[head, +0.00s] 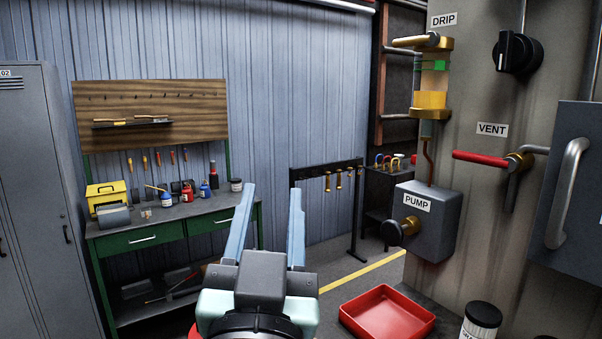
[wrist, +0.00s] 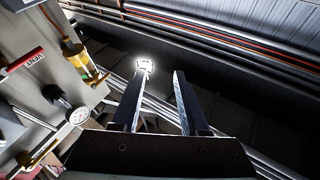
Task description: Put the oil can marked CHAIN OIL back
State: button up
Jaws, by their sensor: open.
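My gripper (head: 273,190) is open and empty, its two blue-grey fingers raised in front of the machine and workbench. In the wrist view my gripper (wrist: 159,74) also has nothing between its fingers. No CHAIN OIL marking is legible in either view. Small on the green workbench stand a red can (head: 187,191) and a blue can (head: 205,190), too small to read. My gripper is well apart from both. A white canister with a black lid (head: 481,324) is at the lower right, partly cut off, its label unreadable.
The green workbench (head: 150,229) stands at the left beside a grey locker (head: 40,200). A red tray (head: 387,315) lies below the PUMP box (head: 428,220). The red VENT lever (head: 480,157) and a large handle (head: 567,190) stick out at the right.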

jog(key=s+d+r+n+t, duration=0.1)
jog(key=s+d+r+t, duration=0.2)
jog(key=s+r, duration=0.6)
notch_tip(320, 180, up, 4)
jog(key=shift+s+r+n+t, duration=0.15)
jog(key=shift+n+t, duration=0.15)
jog(key=shift+t, duration=0.7)
